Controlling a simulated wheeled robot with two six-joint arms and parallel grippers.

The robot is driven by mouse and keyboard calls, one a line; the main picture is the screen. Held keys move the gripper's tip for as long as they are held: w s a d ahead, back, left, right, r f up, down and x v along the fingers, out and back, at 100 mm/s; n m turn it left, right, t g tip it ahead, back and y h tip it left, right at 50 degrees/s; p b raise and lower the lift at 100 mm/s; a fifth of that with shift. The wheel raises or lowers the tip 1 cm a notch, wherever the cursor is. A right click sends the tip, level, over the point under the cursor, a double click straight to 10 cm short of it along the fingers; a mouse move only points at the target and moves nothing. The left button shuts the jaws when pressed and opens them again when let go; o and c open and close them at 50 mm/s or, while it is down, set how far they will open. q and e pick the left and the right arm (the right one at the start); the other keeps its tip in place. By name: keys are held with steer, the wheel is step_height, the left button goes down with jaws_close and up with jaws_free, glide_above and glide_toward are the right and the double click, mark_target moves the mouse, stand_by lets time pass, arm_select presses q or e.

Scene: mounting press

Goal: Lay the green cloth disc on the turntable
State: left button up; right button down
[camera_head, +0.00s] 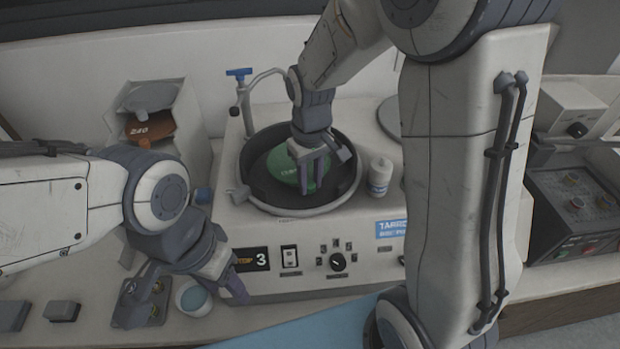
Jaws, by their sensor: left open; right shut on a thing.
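The green cloth disc (284,166) is inside the round dark bowl of the polishing machine, with pale lettering on it. My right gripper (310,186) reaches down into the bowl from above and is shut on the disc, its fingers covering part of it. The turntable (258,189) is the dark round well around the disc; its floor is partly hidden by the disc and gripper. I cannot tell whether the disc touches the turntable. My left gripper (188,297) is open and empty in front of the machine's left corner, over the bench.
A blue-handled tap (239,74) stands behind the bowl, and a white bottle (380,176) at its right. A rack (183,110) holds a grey disc and an orange disc at the left. A small cup (194,298) is near my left gripper. A control box (575,210) stands at right.

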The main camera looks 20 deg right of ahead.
steer(key=shift+f, duration=0.1)
stand_by(0.7)
steer(key=c, duration=0.6)
jaws_free()
steer(key=shift+o, duration=0.2)
step_height(320, 180, up, 10)
steer(key=b, duration=0.1)
steer(key=shift+r, duration=0.25)
steer(key=shift+s, duration=0.1)
